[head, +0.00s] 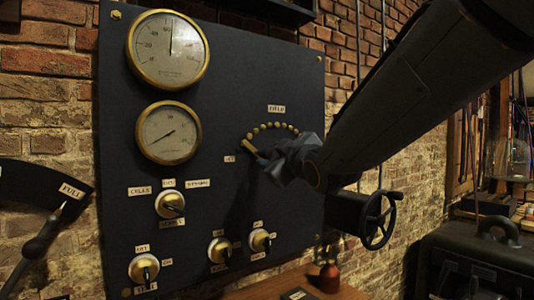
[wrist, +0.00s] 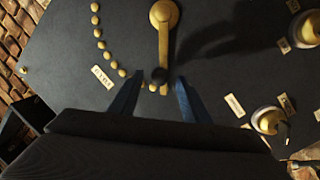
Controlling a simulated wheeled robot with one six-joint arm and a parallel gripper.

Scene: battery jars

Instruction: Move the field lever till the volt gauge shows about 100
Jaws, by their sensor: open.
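The field lever (wrist: 163,45) is a brass arm on a round brass pivot, with a black knob. In the head view only a brass end (head: 250,147) shows, and my gripper (head: 290,155) hides the rest. In the wrist view my open gripper (wrist: 155,84) has one blue finger on each side of the knob, with gaps showing. An arc of brass studs (head: 276,126) runs by the FIELD label (head: 276,108). The upper gauge (head: 167,50) has its needle nearly straight up. The lower gauge (head: 168,133) has its needle toward the lower left. Their lettering is too small to read.
Several brass-based switches, one at the panel's middle (head: 170,205), sit on the dark panel (head: 225,80). A black handwheel (head: 378,220) is below my arm. Another lever (head: 38,242) stands at the far left, by a FULL label.

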